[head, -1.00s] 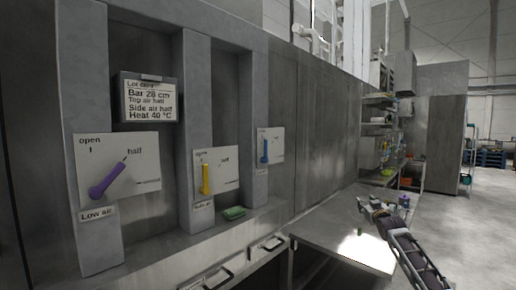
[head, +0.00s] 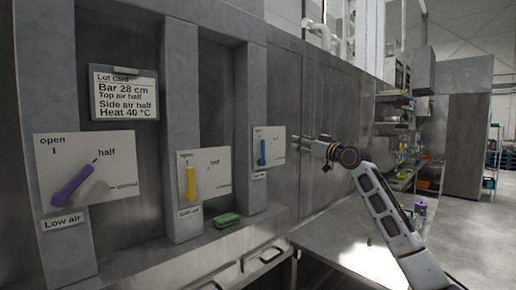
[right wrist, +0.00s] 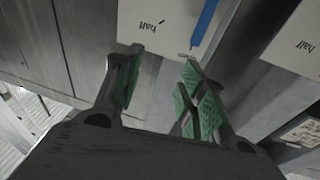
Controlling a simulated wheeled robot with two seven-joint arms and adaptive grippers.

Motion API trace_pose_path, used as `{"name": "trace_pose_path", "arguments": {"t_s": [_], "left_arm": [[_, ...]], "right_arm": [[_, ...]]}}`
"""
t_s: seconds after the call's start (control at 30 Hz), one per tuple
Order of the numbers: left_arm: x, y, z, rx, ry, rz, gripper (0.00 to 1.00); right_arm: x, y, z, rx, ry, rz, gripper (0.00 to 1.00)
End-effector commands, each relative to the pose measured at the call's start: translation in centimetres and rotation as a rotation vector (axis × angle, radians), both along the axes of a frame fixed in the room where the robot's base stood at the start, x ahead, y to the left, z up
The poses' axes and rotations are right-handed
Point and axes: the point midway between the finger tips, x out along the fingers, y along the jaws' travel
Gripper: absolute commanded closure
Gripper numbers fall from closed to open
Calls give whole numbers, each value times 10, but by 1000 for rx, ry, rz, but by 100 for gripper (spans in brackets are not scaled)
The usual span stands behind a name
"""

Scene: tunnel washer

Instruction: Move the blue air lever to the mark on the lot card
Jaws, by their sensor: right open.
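The blue lever (head: 262,152) is on the farthest white dial plate (head: 272,141) and stands about upright. In the right wrist view the blue lever (right wrist: 205,22) shows near the top, just beyond the fingers, with a "half" mark beside it. The lot card (head: 124,98) reads Bar 28 cm, Top air half, Side air half, Heat 40 °C. My right gripper (head: 298,143) is just right of the blue lever's plate, apart from the lever. Its green-padded fingers (right wrist: 162,62) are open and empty. My left gripper is out of view.
A yellow lever (head: 190,182) and a purple lever (head: 72,186) sit on nearer plates, on grey pillars. A green pad (head: 227,220) lies on the ledge.

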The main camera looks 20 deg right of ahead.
Motion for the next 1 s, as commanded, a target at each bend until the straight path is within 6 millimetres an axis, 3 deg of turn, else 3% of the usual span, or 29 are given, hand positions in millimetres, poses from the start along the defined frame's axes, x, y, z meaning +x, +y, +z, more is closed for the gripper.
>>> {"name": "trace_pose_path", "arguments": {"t_s": [0.1, 0.33, 1.0], "left_arm": [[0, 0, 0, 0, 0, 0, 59], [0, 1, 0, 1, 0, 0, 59], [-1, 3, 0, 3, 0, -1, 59]], "right_arm": [[-6, 17, -2, -2, 25, 59, 59], [-13, 36, -17, -27, 91, 144, 59], [-13, 37, -23, -81, 103, 148, 59]]}}
